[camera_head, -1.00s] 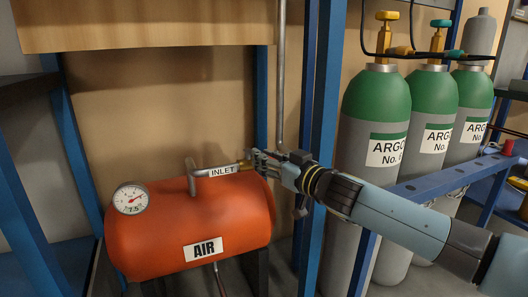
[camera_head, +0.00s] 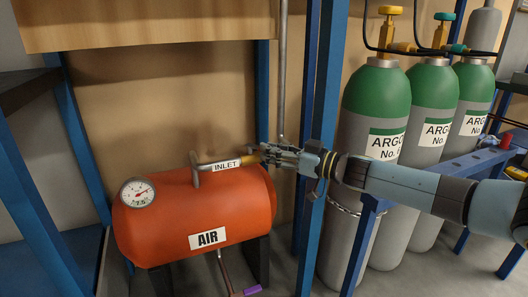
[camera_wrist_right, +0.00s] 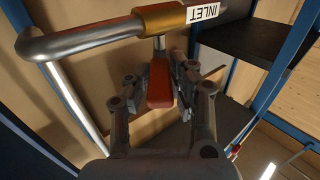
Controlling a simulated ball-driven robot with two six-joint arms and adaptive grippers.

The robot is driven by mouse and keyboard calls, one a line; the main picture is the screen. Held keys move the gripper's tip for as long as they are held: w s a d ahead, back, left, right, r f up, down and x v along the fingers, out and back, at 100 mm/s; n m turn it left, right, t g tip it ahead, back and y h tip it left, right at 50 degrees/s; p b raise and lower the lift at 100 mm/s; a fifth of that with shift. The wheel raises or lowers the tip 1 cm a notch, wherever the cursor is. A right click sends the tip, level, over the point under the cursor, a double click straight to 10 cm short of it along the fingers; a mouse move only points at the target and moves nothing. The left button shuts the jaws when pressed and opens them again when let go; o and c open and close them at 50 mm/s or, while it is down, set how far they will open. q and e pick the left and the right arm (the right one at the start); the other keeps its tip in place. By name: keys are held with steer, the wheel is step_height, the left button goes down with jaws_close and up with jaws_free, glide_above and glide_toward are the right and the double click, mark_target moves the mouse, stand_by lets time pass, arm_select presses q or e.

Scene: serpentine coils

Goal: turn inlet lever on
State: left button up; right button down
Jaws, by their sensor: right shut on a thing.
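The orange air tank (camera_head: 150,230) has a grey inlet pipe (camera_head: 196,170) with an INLET label (camera_head: 227,166) on top. A brass valve (camera_head: 250,159) sits at the pipe's right end; it also shows at the top of the right wrist view (camera_wrist_right: 162,17). The red inlet lever (camera_wrist_right: 160,86) hangs from the valve on a short metal stem. My right gripper (camera_head: 270,154) is at the valve from the right, its fingers shut on the lever in the right wrist view (camera_wrist_right: 160,75). In the head view the fingers hide the lever. My left gripper is not in view.
A blue post (camera_head: 322,110) stands beside my right wrist. Several green-topped argon cylinders (camera_head: 376,100) stand at the right behind a blue rail (camera_head: 470,163). A pressure gauge (camera_head: 138,192) is on the tank's left end. A purple handle (camera_head: 253,290) shows below the tank.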

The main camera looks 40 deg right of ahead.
steer(key=shift+d, duration=0.1)
stand_by(0.4)
steer(key=c, duration=1.2)
jaws_free()
steer(key=shift+o, duration=0.2)
steer(key=v, duration=1.2)
steer(key=shift+d, duration=0.1)
